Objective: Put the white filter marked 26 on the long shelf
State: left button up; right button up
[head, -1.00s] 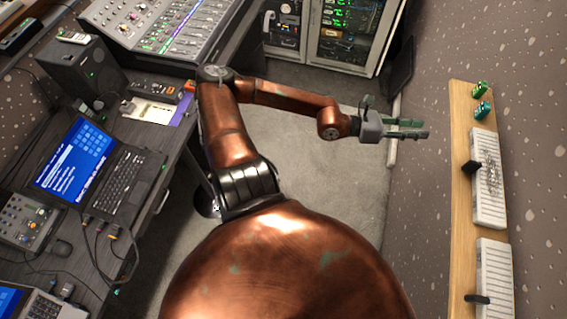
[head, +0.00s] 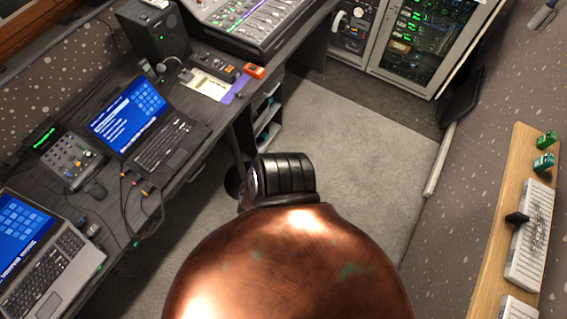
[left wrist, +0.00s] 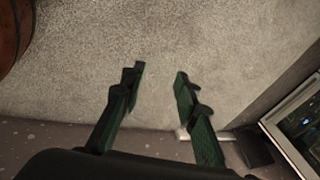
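I do not make out a white filter marked 26 in either view. A long wooden shelf (head: 518,160) runs along the speckled wall at the right of the head view. Two small green items (head: 545,150) stand near its far end, and white ridged panels (head: 531,235) lie along it. My left gripper (left wrist: 158,75) shows in the left wrist view, its two dark green fingers apart with only carpet between them. It is out of the head view. My right gripper is in neither view.
A dark desk (head: 200,165) on the left carries two laptops, a small mixer (head: 72,158), a speaker (head: 152,30) and a large console (head: 262,18). An equipment rack (head: 425,45) stands at the back. The grey carpet (head: 350,150) between is clear.

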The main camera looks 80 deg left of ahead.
pick_arm(q)
jog(key=s+d+f+n+g+h, duration=0.1)
jog(key=s+d+f+n, duration=0.1)
jog(key=s+d, duration=0.5)
jog(key=s+d+f+n+g+h, duration=0.1)
jog(key=s+d+f+n, duration=0.1)
jog(key=s+d+f, duration=0.3)
jog(key=s+d, duration=0.2)
jog(key=s, duration=0.2)
jog(key=shift+g, duration=0.4)
